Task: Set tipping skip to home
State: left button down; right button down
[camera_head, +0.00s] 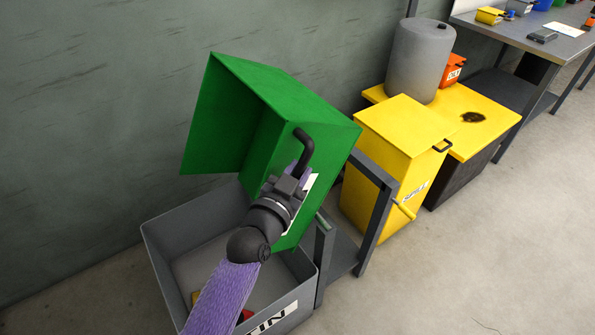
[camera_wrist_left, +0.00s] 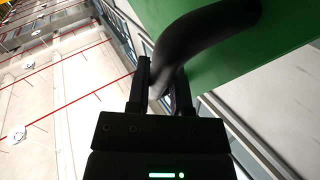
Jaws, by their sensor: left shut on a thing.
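The green tipping skip (camera_head: 300,108) is tilted over a grey bin in the head view, with its open side facing down to the left. A black curved handle (camera_head: 306,148) is on its near side. My left gripper (camera_head: 297,174) is at this handle and shut on it. In the left wrist view, the handle (camera_wrist_left: 195,32) passes between the two fingers of the gripper (camera_wrist_left: 160,75), with the skip's green wall (camera_wrist_left: 270,30) behind. The fingertips are partly hidden in the head view. My right gripper is not in view.
The grey bin (camera_head: 160,250), with a label reading partly "TIN", stands below the skip and holds small red and yellow pieces. Dark posts (camera_head: 375,212) stand beside the skip. A yellow bin (camera_head: 400,128), yellow-topped table (camera_head: 485,135) and grey cylinder (camera_head: 420,60) are to the right. Floor in front is clear.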

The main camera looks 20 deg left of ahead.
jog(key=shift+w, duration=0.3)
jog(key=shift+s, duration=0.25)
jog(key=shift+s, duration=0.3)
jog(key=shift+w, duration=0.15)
